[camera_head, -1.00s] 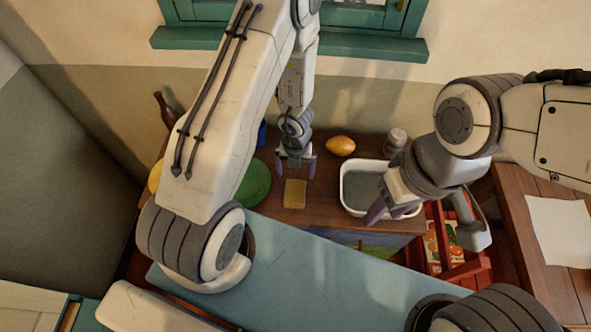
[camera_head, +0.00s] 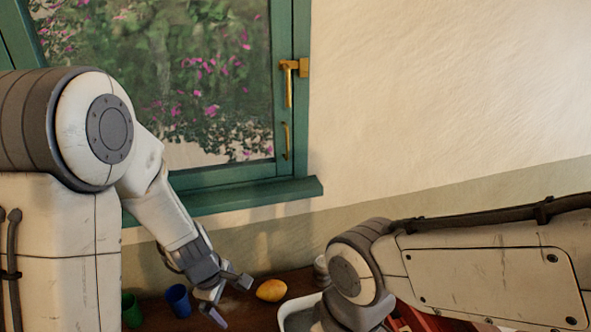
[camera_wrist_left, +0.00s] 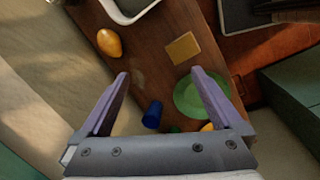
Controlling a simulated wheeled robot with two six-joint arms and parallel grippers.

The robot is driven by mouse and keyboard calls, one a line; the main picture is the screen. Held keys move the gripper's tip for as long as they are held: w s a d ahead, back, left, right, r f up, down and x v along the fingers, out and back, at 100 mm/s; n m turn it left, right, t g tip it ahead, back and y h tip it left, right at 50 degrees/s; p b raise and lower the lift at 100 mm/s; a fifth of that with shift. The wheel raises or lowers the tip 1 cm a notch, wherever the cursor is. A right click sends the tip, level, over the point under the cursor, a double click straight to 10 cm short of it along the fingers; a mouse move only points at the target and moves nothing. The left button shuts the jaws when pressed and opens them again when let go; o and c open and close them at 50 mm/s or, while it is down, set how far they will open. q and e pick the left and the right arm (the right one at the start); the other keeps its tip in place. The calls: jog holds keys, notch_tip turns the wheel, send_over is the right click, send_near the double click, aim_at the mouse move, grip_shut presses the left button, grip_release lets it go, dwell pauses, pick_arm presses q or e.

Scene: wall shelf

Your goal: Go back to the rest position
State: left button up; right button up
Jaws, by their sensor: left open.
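My left gripper (camera_head: 229,299) hangs over the wooden table by the wall, left of a yellow-orange fruit (camera_head: 271,290). Its two purple fingers are spread apart, and in the left wrist view (camera_wrist_left: 160,74) nothing is between them. That view looks down on the table from above. My right arm comes in from the right in the head view; its gripper is out of sight below the frame.
A blue cup (camera_head: 178,300) and a green cup (camera_head: 131,310) stand left of the left gripper. A white tub (camera_head: 297,308) is partly hidden by my right arm. The wrist view shows a tan sponge (camera_wrist_left: 183,48) and a green plate (camera_wrist_left: 203,97). A window sill (camera_head: 250,195) juts out above.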

pick_arm(q)
jog(key=s+a+r+m+y, duration=0.15)
jog(key=r+m, duration=0.25)
jog(key=m, duration=0.4)
jog(key=s+a+r+m, duration=0.2)
jog(key=s+r+m, duration=0.15)
jog(key=m, duration=0.45)
jog(key=s+d+f+m+g+b, duration=0.1)
jog(key=s+d+f+m+b, duration=0.2)
jog(key=s+d+f+b, duration=0.2)
jog(key=s+d+f+m+g+h+b, duration=0.1)
jog(key=s+d+f+m+b, duration=0.2)
jog(key=s+d+f+b, duration=0.2)
jog(key=s+d+b, duration=0.3)
jog(key=d+b, duration=0.1)
jog(key=b, duration=0.1)
jog(key=shift+s+m+b, duration=0.2)
jog(key=shift+m+b, duration=0.1)
jog(key=shift+b, duration=0.1)
jog(key=shift+f, duration=0.1)
